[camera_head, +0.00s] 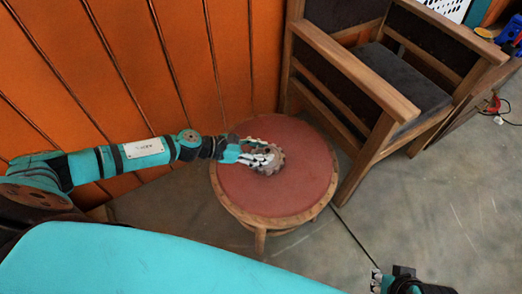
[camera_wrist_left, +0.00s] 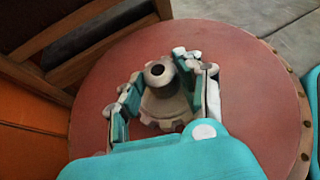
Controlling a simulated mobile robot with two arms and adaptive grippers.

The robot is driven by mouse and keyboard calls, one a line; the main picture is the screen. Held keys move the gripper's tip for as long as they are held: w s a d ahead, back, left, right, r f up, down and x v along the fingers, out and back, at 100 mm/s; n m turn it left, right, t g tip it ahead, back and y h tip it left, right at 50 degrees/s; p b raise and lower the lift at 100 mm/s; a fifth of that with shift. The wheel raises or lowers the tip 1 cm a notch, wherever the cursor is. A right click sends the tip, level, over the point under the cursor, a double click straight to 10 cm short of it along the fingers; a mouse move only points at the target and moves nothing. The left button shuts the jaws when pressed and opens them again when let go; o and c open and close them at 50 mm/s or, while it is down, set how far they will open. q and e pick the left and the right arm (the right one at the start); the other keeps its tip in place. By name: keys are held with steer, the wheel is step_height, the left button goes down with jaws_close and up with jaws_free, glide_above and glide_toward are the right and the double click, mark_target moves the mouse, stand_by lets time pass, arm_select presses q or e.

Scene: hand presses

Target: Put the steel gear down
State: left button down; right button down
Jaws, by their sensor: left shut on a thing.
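The steel gear (camera_head: 270,160) is a brownish-grey toothed wheel over the red round top of a small stool (camera_head: 291,187). In the left wrist view the gear (camera_wrist_left: 160,98), with a raised hub and centre hole, sits between the two fingers of my left gripper (camera_wrist_left: 163,92). My left gripper (camera_head: 258,156) is shut on the gear in the head view. I cannot tell whether the gear touches the stool top. My right gripper (camera_head: 388,281) shows only in part at the bottom edge, and its fingers are too small to read.
A wooden armchair (camera_head: 352,72) with dark upholstery stands close to the right of the stool. An orange plank wall (camera_head: 180,60) rises behind it. Blue and red items (camera_head: 510,35) are at the far right.

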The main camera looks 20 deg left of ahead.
arm_select(q)
steer(key=c, duration=0.9)
jaws_free()
steer(key=shift+f, duration=0.1)
steer(key=shift+o, duration=0.2)
